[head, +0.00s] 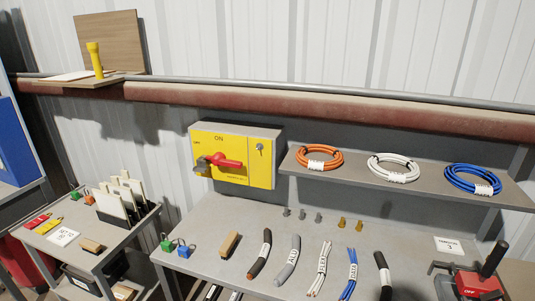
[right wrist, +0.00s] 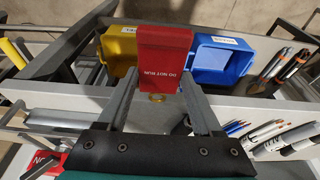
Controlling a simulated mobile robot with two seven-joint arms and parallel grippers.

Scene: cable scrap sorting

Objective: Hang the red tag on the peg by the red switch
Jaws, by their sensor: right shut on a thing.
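My right gripper (right wrist: 162,82) is shut on a red tag (right wrist: 165,50) printed "DO NOT RUN", held between its fingertips in the right wrist view. Neither gripper shows in the head view. The red switch (head: 222,161) is a red handle on a yellow-fronted box (head: 207,178) on the wall, with "ON" above it. A small grey fitting (head: 261,148), perhaps the peg, sticks out at the right of the yellow front; nothing hangs on it. Another red tag (head: 37,221) lies beside a yellow one on the left cart.
Cable pieces (head: 259,254) and small metal parts lie on the grey bench (head: 215,215) below the box. Cable coils (head: 396,167) sit on a shelf to the right. A red device (head: 480,284) with a black lever stands bottom right. Yellow (right wrist: 117,48) and blue bins (right wrist: 222,58) lie beyond the held tag.

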